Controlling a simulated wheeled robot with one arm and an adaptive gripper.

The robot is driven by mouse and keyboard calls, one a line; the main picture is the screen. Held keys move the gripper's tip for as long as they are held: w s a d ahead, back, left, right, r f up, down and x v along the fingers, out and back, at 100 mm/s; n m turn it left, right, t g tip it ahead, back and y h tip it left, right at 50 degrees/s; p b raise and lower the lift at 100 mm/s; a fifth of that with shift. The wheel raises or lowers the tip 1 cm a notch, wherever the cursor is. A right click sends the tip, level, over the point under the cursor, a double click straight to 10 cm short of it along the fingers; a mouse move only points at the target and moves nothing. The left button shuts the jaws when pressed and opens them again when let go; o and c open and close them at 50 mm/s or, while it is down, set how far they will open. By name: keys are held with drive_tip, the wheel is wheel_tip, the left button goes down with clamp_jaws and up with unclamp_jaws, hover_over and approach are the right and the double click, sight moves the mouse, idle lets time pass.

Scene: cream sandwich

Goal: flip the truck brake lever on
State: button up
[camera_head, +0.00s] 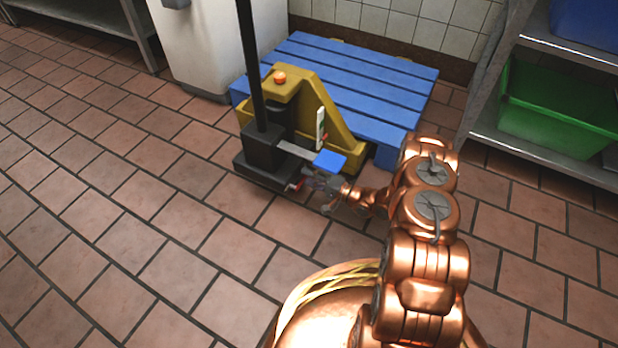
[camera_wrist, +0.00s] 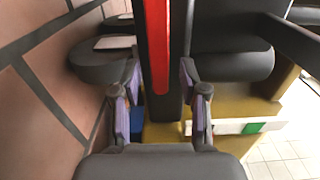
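The yellow pallet truck (camera_head: 257,117) stands at the edge of the blue pallet, with a dark base and a tall black handle. A grey bar with a blue pad (camera_head: 330,160) sticks out from its side. A small red piece (camera_head: 297,185) shows low beside my gripper (camera_head: 322,187). In the wrist view a dark bar with a red strip (camera_wrist: 157,45), which looks like the brake lever, runs between the two fingers of my gripper (camera_wrist: 163,100). The fingers are apart, one on each side of it; no clear contact shows.
The blue pallet (camera_head: 365,75) lies behind the truck against the tiled wall. A metal shelf (camera_head: 550,145) with a green crate (camera_head: 557,110) is at the right. A white-and-green strip (camera_wrist: 240,127) is right of my fingers. The tiled floor (camera_head: 130,220) at the left is clear.

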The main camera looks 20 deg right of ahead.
clamp_jaws()
